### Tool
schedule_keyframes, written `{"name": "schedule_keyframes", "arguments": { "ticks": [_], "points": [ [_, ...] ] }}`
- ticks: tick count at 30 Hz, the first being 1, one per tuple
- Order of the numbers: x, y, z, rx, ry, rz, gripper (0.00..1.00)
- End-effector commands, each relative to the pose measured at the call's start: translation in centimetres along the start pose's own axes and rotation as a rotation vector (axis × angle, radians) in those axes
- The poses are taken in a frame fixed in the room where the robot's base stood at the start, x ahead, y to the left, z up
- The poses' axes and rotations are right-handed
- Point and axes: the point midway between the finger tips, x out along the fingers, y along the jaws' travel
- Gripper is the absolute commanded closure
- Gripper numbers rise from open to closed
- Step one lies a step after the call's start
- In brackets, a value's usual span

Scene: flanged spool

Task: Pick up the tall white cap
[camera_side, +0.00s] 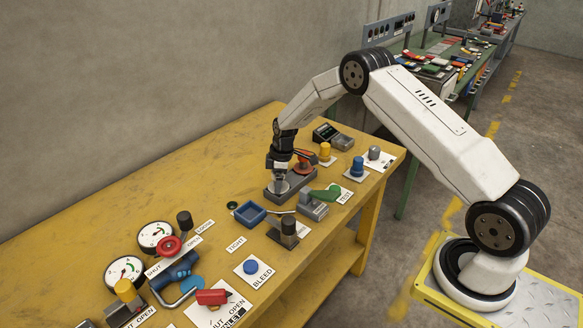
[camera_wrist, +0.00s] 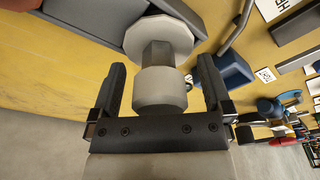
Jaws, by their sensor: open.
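A pale flanged spool stands on a grey block (camera_side: 304,182) on the yellow bench. In the wrist view, it has a wide white disc flange (camera_wrist: 150,32), a narrower grey neck and a thick off-white cap (camera_wrist: 160,92) at the end nearest my palm. My gripper (camera_wrist: 160,64) is open, with one dark finger on each side of the spool and visible gaps on both sides. In the side view, my gripper (camera_side: 279,172) points down over the block, and the white spool (camera_side: 280,187) shows just beneath it, partly hidden by the fingers.
An orange-red part (camera_side: 302,166) rises close beside my gripper. Gauges and valves fill the bench's near left. The bench's back left is clear.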

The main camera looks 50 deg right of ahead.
Motion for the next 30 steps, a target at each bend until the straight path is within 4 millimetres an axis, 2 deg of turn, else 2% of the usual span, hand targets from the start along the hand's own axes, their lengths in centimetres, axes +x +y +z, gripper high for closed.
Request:
{"name": "schedule_keyframes", "arguments": {
  "ticks": [2, 9, 11, 12, 25, 30],
  "points": [
    [0.0, 0.0, 0.0, 0.000, 0.000, 0.000, 0.00],
    [0.0, 0.0, 0.0, 0.000, 0.000, 0.000, 0.76],
    [0.0, 0.0, 0.0, 0.000, 0.000, 0.000, 0.95],
    [0.0, 0.0, 0.0, 0.000, 0.000, 0.000, 1.00],
    [-0.3, 0.1, -0.1, 0.000, 0.002, 0.002, 1.00],
    [-1.0, 0.1, -0.2, 0.000, 0.002, 0.003, 1.00]
  ]
}}
